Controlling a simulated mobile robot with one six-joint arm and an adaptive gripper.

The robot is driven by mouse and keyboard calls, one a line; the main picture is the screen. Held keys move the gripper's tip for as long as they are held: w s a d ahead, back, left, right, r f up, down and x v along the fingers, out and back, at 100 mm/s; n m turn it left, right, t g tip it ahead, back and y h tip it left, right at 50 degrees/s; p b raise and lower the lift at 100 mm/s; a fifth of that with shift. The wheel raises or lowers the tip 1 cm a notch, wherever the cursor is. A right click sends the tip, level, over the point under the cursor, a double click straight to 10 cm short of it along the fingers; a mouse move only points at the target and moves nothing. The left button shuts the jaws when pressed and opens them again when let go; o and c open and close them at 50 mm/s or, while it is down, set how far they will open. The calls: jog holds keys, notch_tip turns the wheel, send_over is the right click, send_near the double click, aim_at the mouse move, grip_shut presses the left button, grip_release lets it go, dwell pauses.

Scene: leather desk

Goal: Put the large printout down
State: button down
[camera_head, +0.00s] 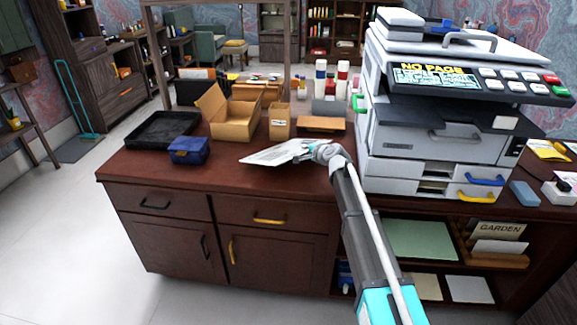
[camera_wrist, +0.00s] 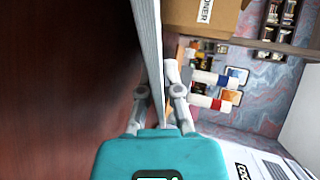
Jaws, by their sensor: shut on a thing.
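The large printout (camera_head: 272,154) is a white sheet with grey print, over the dark red-brown desk top (camera_head: 225,175), left of the printer. My gripper (camera_head: 312,150) is shut on its right end. In the wrist view the printout (camera_wrist: 147,40) shows nearly edge-on, rising from between the fingers of my gripper (camera_wrist: 158,95). I cannot tell whether its far edge touches the desk.
An open cardboard box (camera_head: 232,122) and a smaller box (camera_head: 280,121) stand behind. The large printer (camera_head: 440,135) is close on the right. The desk's front left is clear.

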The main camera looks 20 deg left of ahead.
jog(key=c, duration=1)
grip_release()
jog(key=shift+o, duration=0.2)
jog(key=p+v, duration=0.2)
jog(key=v, duration=0.6)
jog(key=shift+p, duration=0.4)
notch_tip(320, 180, up, 7)
jog(key=s+d+p, duration=0.1)
jog(key=d+p, duration=0.1)
jog(key=p, duration=0.5)
jog(key=shift+s, duration=0.4)
jog(key=shift+d, duration=0.1)
